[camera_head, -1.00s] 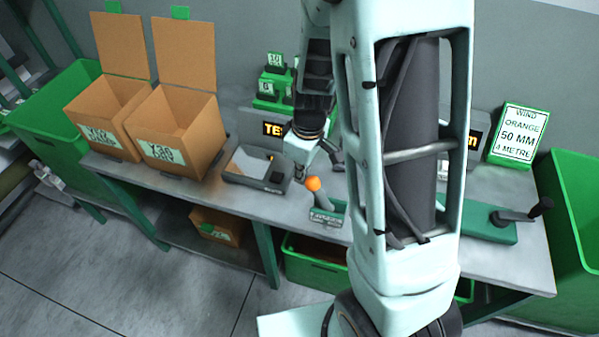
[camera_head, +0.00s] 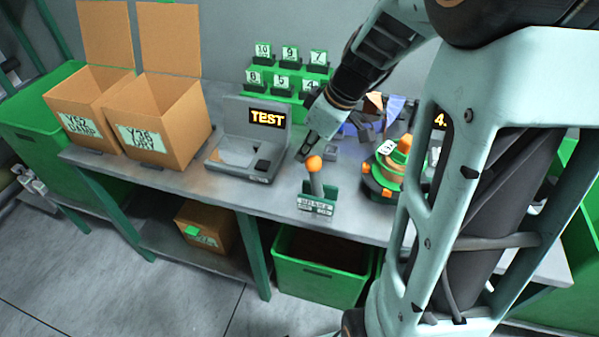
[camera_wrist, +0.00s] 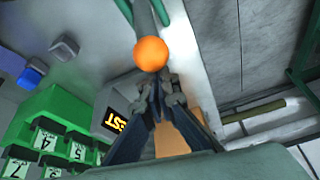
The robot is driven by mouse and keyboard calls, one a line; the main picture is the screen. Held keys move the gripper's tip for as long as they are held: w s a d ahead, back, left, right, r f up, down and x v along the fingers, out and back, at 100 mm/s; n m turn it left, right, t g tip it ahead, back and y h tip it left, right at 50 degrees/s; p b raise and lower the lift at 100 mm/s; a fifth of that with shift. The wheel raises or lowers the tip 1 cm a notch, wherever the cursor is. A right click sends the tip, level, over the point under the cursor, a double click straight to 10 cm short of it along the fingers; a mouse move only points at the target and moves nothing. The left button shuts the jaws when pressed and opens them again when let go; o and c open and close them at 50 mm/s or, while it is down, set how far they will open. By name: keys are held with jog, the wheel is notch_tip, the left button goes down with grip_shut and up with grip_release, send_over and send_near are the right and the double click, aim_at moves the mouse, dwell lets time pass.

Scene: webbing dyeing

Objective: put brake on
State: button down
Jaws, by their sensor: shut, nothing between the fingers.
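The brake lever has an orange ball knob (camera_head: 314,163) on a grey stem. Its green bracket with a white label (camera_head: 316,205) stands at the front edge of the bench. The lever looks nearly upright in the head view. My gripper (camera_head: 303,157) is shut and empty, pointing down just behind and left of the knob. In the wrist view the knob (camera_wrist: 151,54) appears just beyond my closed fingertips (camera_wrist: 160,84), with the stem running up behind it. I cannot tell whether the fingers touch the knob.
A grey tester with a lit TEST display (camera_head: 267,117) stands left of my gripper. Green numbered racks (camera_head: 285,78) are behind. A green-and-orange round device (camera_head: 385,172) is close on the right. Two cardboard boxes (camera_head: 170,130) stand at the left.

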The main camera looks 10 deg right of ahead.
aim_at(319, 158)
jog(key=shift+s+d+f+t+y+b, duration=0.1)
jog(key=shift+s+d+t+y+b, duration=0.35)
jog(key=shift+b, duration=1.1)
jog(key=shift+s+d+f+y+b, duration=0.15)
jog(key=shift+d+y+b, duration=0.45)
jog(key=shift+b, duration=0.9)
jog(key=shift+s+d+r+t+y+b, duration=0.1)
jog(key=shift+s+d+t+y+b, duration=0.2)
jog(key=shift+d+b, duration=0.85)
jog(key=shift+t+y, duration=0.65)
jog(key=shift+y, duration=0.3)
jog(key=s+d+b, duration=0.1)
jog(key=b, duration=0.3)
jog(key=s+d+b, duration=0.1)
jog(key=d+b, duration=0.1)
jog(key=b, duration=0.2)
jog(key=shift+s+d+f+b, duration=0.1)
jog(key=shift+s+d+b, duration=0.05)
jog(key=shift+s+b, duration=0.15)
jog(key=shift+d, duration=0.15)
notch_tip(319, 158, up, 4)
jog(key=w+a+p, duration=0.1)
jog(key=w+a, duration=0.1)
jog(key=p+v, duration=0.1)
jog(key=v, duration=0.7)
jog(key=shift+s+d+f+p, duration=0.25)
jog(key=shift+d+f+p, duration=0.05)
jog(key=shift+d, duration=0.1)
